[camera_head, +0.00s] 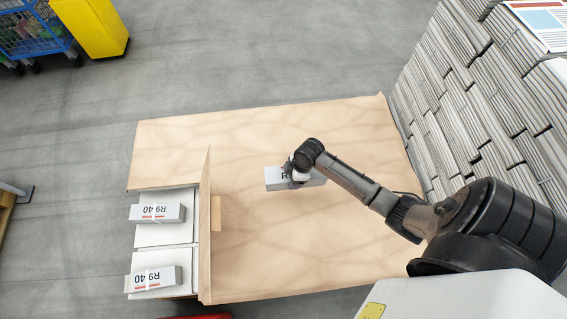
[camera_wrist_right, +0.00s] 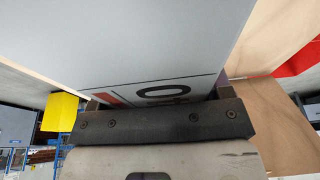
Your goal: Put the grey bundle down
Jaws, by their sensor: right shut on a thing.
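The grey bundle (camera_head: 274,178), a pale grey box with "R9" lettering, is over the middle of the wooden table (camera_head: 330,240). My right gripper (camera_head: 299,175) is shut on it from above. In the right wrist view the bundle (camera_wrist_right: 140,40) fills the upper middle, with a red mark and black print near my right gripper (camera_wrist_right: 160,104). I cannot tell whether the bundle touches the tabletop. My left gripper is not in view.
Two similar "R9 40" bundles (camera_head: 157,213) (camera_head: 153,279) lie on white panels left of an upright wooden divider (camera_head: 205,225). Stacked newspapers (camera_head: 470,90) line the right side. A yellow bin (camera_head: 92,25) stands at the back left. The table is clear around the held bundle.

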